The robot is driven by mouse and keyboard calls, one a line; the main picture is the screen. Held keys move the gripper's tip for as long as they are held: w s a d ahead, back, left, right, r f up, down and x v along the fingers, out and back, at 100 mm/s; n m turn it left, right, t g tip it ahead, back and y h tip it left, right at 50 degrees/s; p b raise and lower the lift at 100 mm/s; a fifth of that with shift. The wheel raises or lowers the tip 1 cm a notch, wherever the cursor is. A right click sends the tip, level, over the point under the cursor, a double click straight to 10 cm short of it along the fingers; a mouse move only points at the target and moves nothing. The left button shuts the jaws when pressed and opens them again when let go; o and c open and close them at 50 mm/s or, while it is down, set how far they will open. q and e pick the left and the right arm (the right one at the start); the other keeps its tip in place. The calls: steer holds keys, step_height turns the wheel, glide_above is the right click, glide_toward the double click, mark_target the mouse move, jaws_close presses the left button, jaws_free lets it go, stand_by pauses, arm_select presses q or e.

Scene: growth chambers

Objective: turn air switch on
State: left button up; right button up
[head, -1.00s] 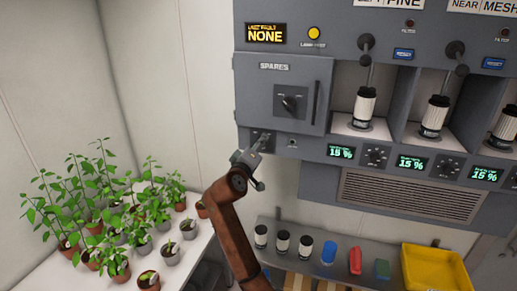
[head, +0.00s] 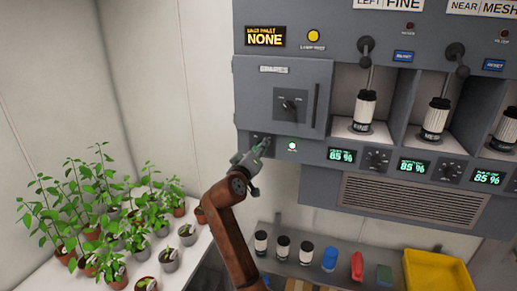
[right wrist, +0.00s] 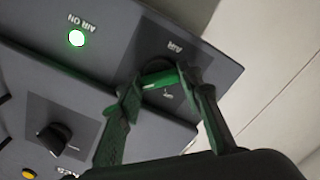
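The air switch (right wrist: 160,76) is a dark rotary knob on a plate marked AIR, at the lower left corner of the grey cabinet. My right gripper (head: 262,147) is at this knob in the head view and largely hides it. In the right wrist view my right gripper (right wrist: 166,84) has its fingertips on either side of the knob's handle and looks shut on it. The AIR ON lamp (right wrist: 76,38) glows white-green; it also shows lit in the head view (head: 292,145). My left gripper is not in view.
The spares panel (head: 289,104) with its own knob is just above. Displays such as the nearest one (head: 341,156) read 85 %. Potted plants (head: 115,225) stand at left. Below are a shelf with canisters (head: 283,246) and a yellow tray (head: 437,271).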

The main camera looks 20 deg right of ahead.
steer(key=o, duration=0.5)
steer(key=shift+f, duration=0.1)
steer(key=shift+c, duration=0.2)
steer(key=v, duration=1.2)
